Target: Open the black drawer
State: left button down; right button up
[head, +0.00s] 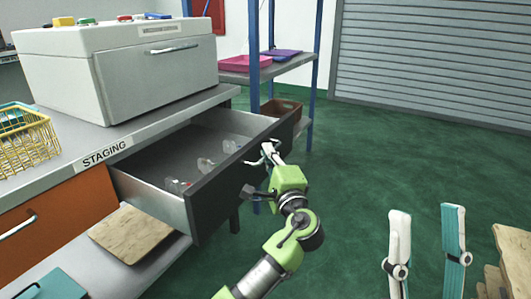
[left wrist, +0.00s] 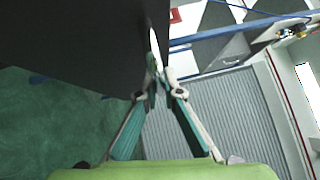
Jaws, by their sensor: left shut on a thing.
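The black drawer (head: 215,195) stands pulled well out from under the grey counter, its dark front panel towards the right and its metal side showing. My left gripper (head: 270,152) is at the outer face of the drawer front, shut on its handle. The handle is mostly hidden by the fingers in the head view. In the left wrist view the dark drawer front (left wrist: 80,40) fills the upper left, and a light strip of handle (left wrist: 155,42) runs to the closed fingertips. My right gripper (head: 427,212) is at the lower right, fingers apart, empty and away from the drawer.
Several small clear packets (head: 205,164) lie in the drawer. An orange drawer (head: 60,215) with a handle sits to its left. A white machine (head: 120,70) and a yellow basket (head: 30,140) stand on the counter. A blue-post shelf (head: 256,60) stands behind.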

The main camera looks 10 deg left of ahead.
pick_arm(q)
jog(key=shift+f, duration=0.1)
jog(key=c, duration=2.2)
grip_release()
jog(key=shift+o, duration=0.2)
jog(key=r+v, duration=0.1)
jog(key=v, duration=0.6)
jog(key=shift+s+f, duration=0.25)
jog(key=shift+f, duration=0.25)
